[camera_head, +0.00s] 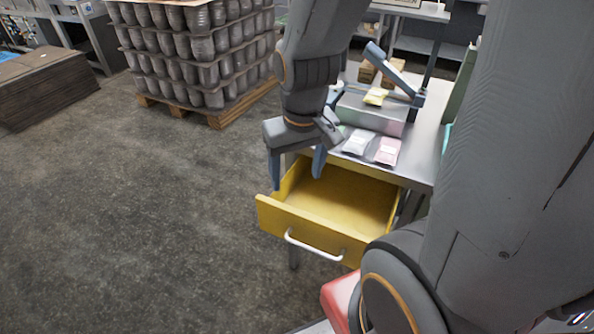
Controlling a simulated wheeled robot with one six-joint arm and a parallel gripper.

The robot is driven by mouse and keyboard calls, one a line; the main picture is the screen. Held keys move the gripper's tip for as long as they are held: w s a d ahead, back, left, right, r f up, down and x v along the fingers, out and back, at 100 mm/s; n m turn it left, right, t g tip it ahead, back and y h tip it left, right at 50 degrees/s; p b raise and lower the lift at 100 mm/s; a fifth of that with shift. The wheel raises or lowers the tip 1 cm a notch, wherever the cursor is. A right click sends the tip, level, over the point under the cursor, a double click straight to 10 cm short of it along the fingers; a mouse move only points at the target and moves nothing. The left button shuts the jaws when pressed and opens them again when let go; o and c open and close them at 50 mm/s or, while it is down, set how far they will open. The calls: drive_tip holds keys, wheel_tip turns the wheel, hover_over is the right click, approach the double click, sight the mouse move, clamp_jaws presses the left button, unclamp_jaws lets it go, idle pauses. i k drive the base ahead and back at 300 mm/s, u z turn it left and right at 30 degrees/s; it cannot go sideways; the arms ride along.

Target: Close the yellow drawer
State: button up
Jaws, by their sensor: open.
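The yellow drawer (305,228) is pulled out from under the metal table (417,165). Its inside looks empty, and a white bar handle (312,246) is on its front. My gripper (297,178) is open, with its two blue-grey fingers pointing down. In the picture it overlaps the drawer's left rear part. One finger shows outside the drawer's left side and the other over the drawer's back. I cannot tell whether either finger touches the drawer. My arm hides part of the table and the drawer's right front corner.
A white packet (358,143) and a pink packet (387,151) lie on the table. A yellow packet (375,96) lies on a grey box-like device behind them. A pallet (217,119) of stacked dark containers stands behind left. The floor left of the drawer is clear.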

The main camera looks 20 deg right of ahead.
sight(333, 217)
drive_tip(key=k, duration=1.25)
drive_tip(key=z, duration=0.75)
drive_tip(key=i, duration=0.85)
drive_tip(key=u, duration=0.35)
